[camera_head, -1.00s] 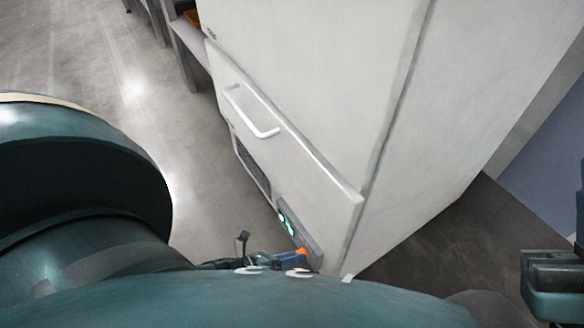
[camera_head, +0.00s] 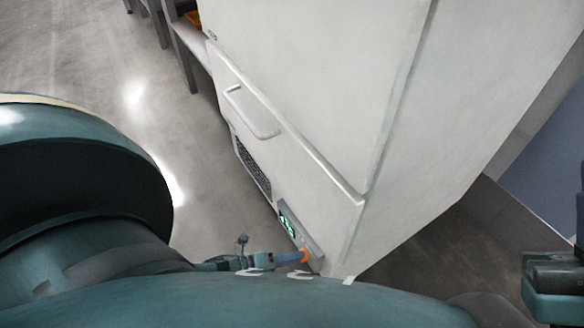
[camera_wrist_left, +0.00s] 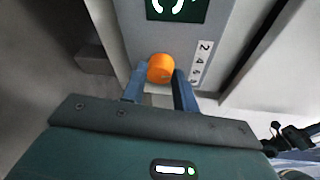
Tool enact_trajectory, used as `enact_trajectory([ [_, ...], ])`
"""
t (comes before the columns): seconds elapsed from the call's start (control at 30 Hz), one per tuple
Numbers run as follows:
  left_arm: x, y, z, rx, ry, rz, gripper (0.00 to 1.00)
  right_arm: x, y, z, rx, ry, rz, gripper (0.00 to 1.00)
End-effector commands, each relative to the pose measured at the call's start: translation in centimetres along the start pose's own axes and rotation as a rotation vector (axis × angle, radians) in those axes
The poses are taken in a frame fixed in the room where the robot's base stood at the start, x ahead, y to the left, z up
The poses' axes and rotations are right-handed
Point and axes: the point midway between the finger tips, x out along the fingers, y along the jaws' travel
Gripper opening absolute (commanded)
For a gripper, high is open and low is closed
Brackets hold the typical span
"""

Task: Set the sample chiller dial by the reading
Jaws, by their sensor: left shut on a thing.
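The chiller is a large white cabinet (camera_head: 300,120) in the head view. Its control strip carries a dark display (camera_head: 287,222) with green characters, too small to read there. In the left wrist view the display (camera_wrist_left: 178,8) is cut off by the top edge, so its reading is hidden. An orange round dial (camera_wrist_left: 160,68) sits below it, and it also shows in the head view (camera_head: 306,257). My left gripper (camera_wrist_left: 159,84) is shut on the dial, a finger on each side. A pale scale strip (camera_wrist_left: 201,62) with printed numbers stands right of the dial.
A shelf or bench with an orange item (camera_head: 194,18) stands at the back left. The grey floor (camera_head: 120,60) left of the cabinet is clear.

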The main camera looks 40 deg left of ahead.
Motion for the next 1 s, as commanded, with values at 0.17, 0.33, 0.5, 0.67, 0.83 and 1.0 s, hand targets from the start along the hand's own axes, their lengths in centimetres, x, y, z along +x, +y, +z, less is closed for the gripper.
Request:
enact_trajectory([
  [0.17,-0.12,0.13,-0.03,-0.023,0.002,-0.003,0.06,0.0,0.0,0.01,0.0,0.0,0.0,0.0],
  [0.33,-0.13,0.14,-0.03,-0.024,0.002,-0.004,0.06,-0.01,0.0,0.01,0.0,0.0,0.0,0.0],
  [0.5,-0.13,0.14,-0.03,-0.024,0.002,-0.003,0.06,-0.01,0.0,0.01,0.0,0.0,0.0,0.0],
  [0.67,-0.1,0.11,-0.02,-0.023,0.002,-0.004,0.42,-0.01,0.0,0.01,0.0,0.0,0.0,0.0],
  [0.83,-0.06,0.07,0.0,-0.023,0.002,-0.006,0.51,-0.01,0.01,0.01,0.0,0.0,0.0,0.0],
  [1.0,-0.09,0.05,0.01,-0.022,0.001,-0.006,0.51,0.01,0.02,0.0,0.0,0.0,0.0,0.0],
])
